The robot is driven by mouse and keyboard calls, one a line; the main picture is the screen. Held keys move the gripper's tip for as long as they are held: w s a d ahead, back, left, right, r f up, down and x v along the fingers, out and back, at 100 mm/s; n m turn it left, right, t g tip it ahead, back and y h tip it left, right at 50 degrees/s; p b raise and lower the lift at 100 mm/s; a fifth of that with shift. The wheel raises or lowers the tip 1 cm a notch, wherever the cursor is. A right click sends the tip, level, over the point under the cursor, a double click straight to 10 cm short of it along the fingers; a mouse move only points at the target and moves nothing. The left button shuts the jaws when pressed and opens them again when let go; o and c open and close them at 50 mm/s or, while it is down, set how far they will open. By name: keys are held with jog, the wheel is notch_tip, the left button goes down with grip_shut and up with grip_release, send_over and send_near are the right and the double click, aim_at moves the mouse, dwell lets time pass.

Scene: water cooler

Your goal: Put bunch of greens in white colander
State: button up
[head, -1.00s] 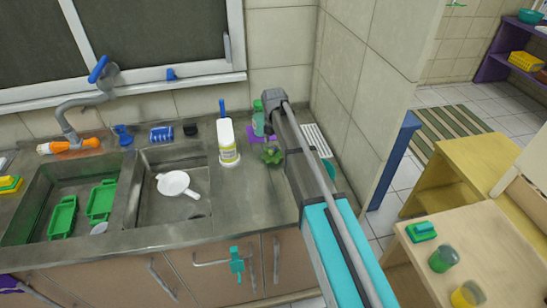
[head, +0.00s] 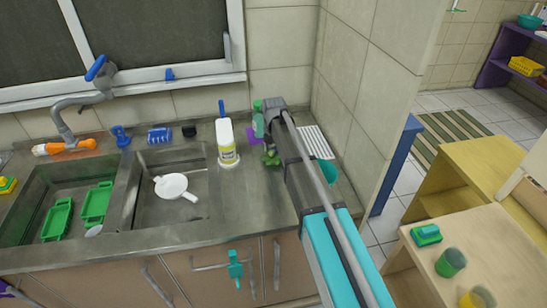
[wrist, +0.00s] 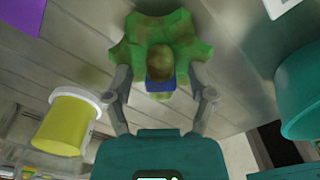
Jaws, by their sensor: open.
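The bunch of greens (head: 271,158) lies on the counter right of the sink, partly hidden by my arm. In the wrist view the greens (wrist: 180,35) spread ahead of my gripper, with a brown and blue stem end pointing toward me. My gripper (wrist: 161,80) is open, with one finger on each side of the stem end. I cannot tell whether the fingers touch it. The white colander (head: 175,186) sits in the right sink basin, left of the greens. In the head view my gripper's fingers are hidden behind my arm.
A teal bowl (wrist: 300,90) is close on the right. The left basin holds green trays (head: 96,204). A wall (head: 362,110) bounds the counter's right.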

grip_shut()
dwell(0.3)
jog(key=shift+r, duration=0.1)
jog(key=shift+r+p, duration=0.95)
jog(key=shift+p, duration=0.15)
jog(key=s+d+r+p, duration=0.3)
jog(key=s+r+p, duration=0.7)
jog(key=s, duration=0.3)
jog(key=shift+s+d+r+p, duration=0.25)
jog(key=shift+d+r+p, duration=0.05)
jog(key=shift+r+p, duration=0.15)
